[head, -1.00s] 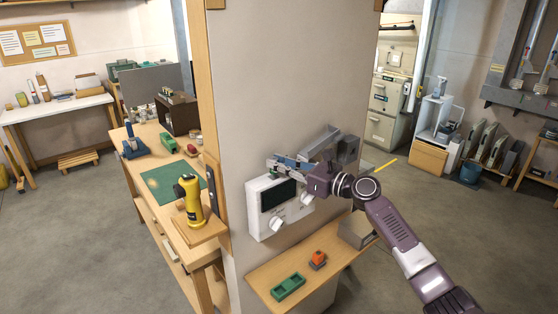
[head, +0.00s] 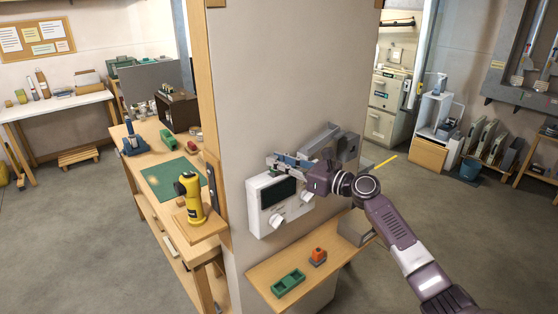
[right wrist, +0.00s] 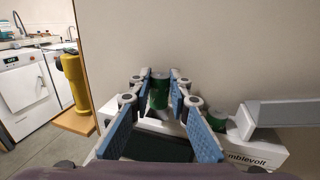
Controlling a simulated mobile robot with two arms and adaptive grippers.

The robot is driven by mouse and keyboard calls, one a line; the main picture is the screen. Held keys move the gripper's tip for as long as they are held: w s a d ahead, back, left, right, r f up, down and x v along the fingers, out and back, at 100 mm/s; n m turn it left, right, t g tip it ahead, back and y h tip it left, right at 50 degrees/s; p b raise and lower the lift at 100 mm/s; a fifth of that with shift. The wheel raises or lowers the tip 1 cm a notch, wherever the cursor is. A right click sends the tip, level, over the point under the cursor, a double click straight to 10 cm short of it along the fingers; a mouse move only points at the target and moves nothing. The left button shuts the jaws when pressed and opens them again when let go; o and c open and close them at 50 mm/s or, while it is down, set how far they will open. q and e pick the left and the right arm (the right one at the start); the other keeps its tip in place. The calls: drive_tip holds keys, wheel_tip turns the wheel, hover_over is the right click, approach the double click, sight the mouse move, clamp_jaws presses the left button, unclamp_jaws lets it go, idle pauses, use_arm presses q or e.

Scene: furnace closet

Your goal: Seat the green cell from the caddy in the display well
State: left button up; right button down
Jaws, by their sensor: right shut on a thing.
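A white display unit (head: 266,222) with a dark screen and pale knobs is mounted on the pillar's face. My right gripper (head: 274,160) is at its top edge, reaching in from the right. In the right wrist view, its blue-padded fingers (right wrist: 160,84) are shut on the green cell (right wrist: 161,92), which stands upright between the tips. I cannot tell whether the cell's lower end is inside the well. A second green cylinder (right wrist: 217,117) shows to the right at the unit's top. The green caddy (head: 288,284) lies on the wooden shelf below. My left gripper is not in view.
An orange block (head: 317,256) sits on the shelf (head: 262,277) beside the caddy. A grey bracket (head: 346,146) sticks out behind my gripper. The wall above the unit is clear.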

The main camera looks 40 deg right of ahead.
sight(279, 176)
drive_tip(key=shift+f+b, duration=1.15)
drive_tip(key=shift+f, duration=0.75)
drive_tip(key=c, duration=1.7)
unclamp_jaws()
drive_tip(key=p+v, duration=0.2)
drive_tip(key=v, duration=0.6)
